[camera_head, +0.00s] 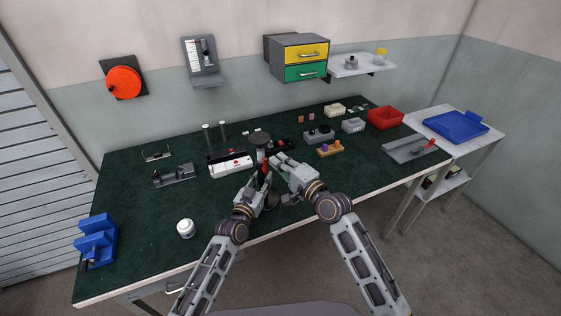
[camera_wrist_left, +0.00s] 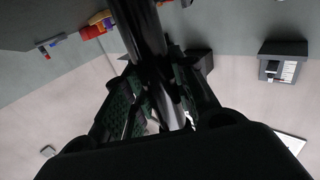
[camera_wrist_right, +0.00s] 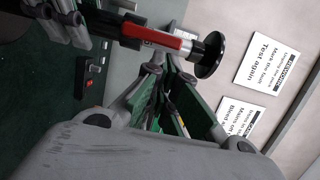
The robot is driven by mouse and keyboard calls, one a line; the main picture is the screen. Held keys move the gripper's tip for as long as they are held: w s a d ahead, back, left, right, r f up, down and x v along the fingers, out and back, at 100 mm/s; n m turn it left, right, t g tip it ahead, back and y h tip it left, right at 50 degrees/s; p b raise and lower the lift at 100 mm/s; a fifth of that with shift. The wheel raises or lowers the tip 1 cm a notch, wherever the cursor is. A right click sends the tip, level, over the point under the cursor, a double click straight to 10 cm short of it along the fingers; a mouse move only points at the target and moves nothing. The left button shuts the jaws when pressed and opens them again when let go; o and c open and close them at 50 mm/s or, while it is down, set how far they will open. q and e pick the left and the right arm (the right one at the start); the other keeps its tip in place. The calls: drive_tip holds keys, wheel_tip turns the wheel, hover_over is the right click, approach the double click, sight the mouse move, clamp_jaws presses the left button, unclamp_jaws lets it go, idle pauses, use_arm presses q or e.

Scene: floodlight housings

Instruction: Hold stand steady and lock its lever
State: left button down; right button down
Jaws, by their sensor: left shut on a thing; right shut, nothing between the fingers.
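The stand is a dark upright post with a round black top plate (camera_head: 260,139) and a round dark base (camera_head: 272,201), near the bench's front edge. My left gripper (camera_head: 263,183) is shut around its post, which shows between the fingers in the left wrist view (camera_wrist_left: 150,45). A red part (camera_wrist_right: 158,38), seemingly the lever, lies along the post below the top plate. My right gripper (camera_head: 274,161) is shut and empty, close beside the upper post. In the right wrist view its fingers (camera_wrist_right: 168,75) are near the red part; contact is unclear.
A wooden block with coloured pegs (camera_head: 330,149) and a grey box (camera_head: 319,134) lie to the right. The front left bench is mostly clear.

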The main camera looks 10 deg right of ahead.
drive_tip(key=shift+s+a+r+n, duration=0.15)
drive_tip(key=shift+a+r+n, duration=0.25)
drive_tip(key=shift+n, duration=0.5)
drive_tip(key=a+n+h, duration=0.1)
drive_tip(key=a+n, duration=0.1)
drive_tip(key=n, duration=0.2)
drive_tip(key=s+a+n+h, duration=0.1)
drive_tip(key=a+n, duration=0.1)
drive_tip(key=n, duration=0.1)
drive_tip(key=s+a+n+g+h, duration=0.1)
drive_tip(key=a+n+h, duration=0.1)
drive_tip(key=n, duration=0.2)
drive_tip(key=shift+a+f+n, duration=0.15)
drive_tip(key=shift+a+n, duration=0.05)
drive_tip(key=shift+n, duration=0.1)
idle(0.4)
drive_tip(key=shift+s+d, duration=0.1)
drive_tip(key=shift+s, duration=0.1)
drive_tip(key=v, duration=1.1)
drive_tip(key=shift+s, duration=0.35)
idle(0.3)
